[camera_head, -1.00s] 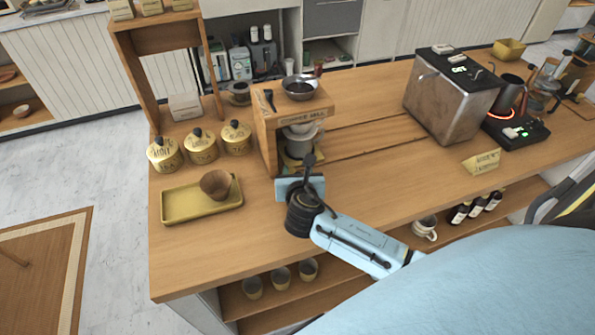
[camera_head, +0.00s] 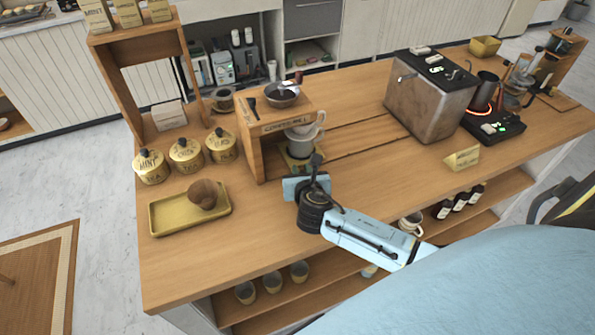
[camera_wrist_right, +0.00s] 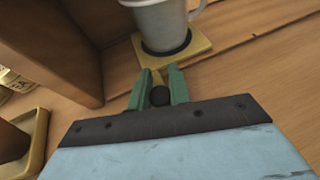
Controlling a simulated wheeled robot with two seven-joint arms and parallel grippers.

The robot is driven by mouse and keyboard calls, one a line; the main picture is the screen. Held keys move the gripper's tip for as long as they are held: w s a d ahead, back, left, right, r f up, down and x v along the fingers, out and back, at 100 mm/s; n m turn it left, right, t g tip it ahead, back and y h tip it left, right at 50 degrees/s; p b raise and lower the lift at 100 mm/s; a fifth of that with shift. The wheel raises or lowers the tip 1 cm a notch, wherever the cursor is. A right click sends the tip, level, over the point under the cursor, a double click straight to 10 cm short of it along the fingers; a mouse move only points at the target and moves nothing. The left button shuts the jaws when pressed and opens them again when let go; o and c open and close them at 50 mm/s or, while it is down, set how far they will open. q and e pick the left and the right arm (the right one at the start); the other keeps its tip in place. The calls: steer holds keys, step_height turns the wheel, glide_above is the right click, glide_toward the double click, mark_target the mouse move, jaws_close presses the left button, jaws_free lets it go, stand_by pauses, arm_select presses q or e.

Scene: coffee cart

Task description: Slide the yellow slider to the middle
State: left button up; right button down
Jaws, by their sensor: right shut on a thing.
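The yellow slider (camera_wrist_right: 203,46) is a flat square plate with a white cup (camera_wrist_right: 163,22) on a dark round pad. In the head view the slider (camera_head: 298,166) and the cup (camera_head: 302,142) stand at the right side of the wooden coffee mill (camera_head: 262,152), partly outside its frame. My right gripper (camera_wrist_right: 161,92) is shut on the slider's small dark knob, with a green finger on each side. In the head view my right gripper (camera_head: 304,180) is in front of the slider and hides its near edge. My left gripper is not in view.
A slot (camera_head: 362,149) runs right across the counter toward a metal machine (camera_head: 432,100). A small yellow sign (camera_head: 462,159) stands near the front edge. A yellow tray (camera_head: 168,221) with a brown bowl and several yellow canisters (camera_head: 186,155) are at left.

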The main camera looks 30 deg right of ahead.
steer(key=d, duration=0.4)
steer(key=s+d+p, duration=0.1)
steer(key=d, duration=0.3)
steer(key=s+d+p, duration=0.1)
steer(key=d, duration=0.3)
steer(key=shift+s+d, duration=0.1)
steer(key=shift+d, duration=0.25)
steer(key=c, duration=1.3)
jaws_free()
steer(key=p+v, duration=0.2)
steer(key=v, duration=1.1)
steer(key=shift+s+a, duration=0.1)
steer(key=shift+s, duration=0.05)
